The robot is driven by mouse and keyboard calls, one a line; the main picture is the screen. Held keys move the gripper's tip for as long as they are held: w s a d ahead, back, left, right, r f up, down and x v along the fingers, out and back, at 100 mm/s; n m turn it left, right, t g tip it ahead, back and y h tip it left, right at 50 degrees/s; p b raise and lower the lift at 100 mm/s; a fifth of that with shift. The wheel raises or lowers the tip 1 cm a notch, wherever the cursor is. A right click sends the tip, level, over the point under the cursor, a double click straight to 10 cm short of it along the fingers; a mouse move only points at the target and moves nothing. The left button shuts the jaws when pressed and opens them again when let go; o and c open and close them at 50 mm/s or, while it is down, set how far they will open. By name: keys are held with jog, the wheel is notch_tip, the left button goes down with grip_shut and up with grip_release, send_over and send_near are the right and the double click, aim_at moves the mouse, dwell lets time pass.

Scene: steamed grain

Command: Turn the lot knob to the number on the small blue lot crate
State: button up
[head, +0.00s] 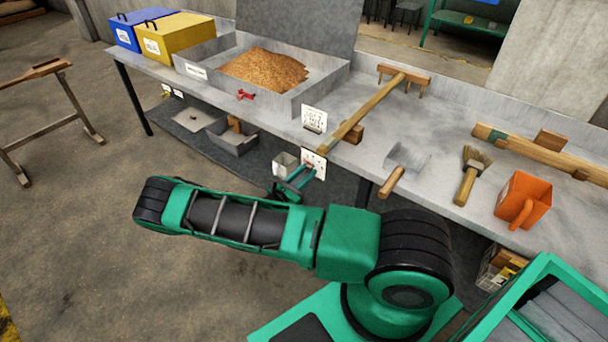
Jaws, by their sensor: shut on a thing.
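My gripper (306,176) is at the front edge of the table, against a white dial plate (314,157) with small dark marks. Its fingers are shut on the lot knob at the plate; the knob is mostly hidden and its setting cannot be read. A blue crate (124,36) with a dark handle and a white label stands at the table's far left end. The label is too small to read from here.
A yellow box (174,40) stands beside the blue crate. A grey tray (317,90) holds brown grain. A wooden rake (366,110), a scoop (392,180), a brush (468,175) and an orange jug (524,198) lie along the table. Grey bins sit below.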

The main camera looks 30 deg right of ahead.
jog(key=m, duration=0.4)
jog(key=shift+w, duration=0.1)
jog(key=m, duration=2.3)
jog(key=shift+m, duration=2)
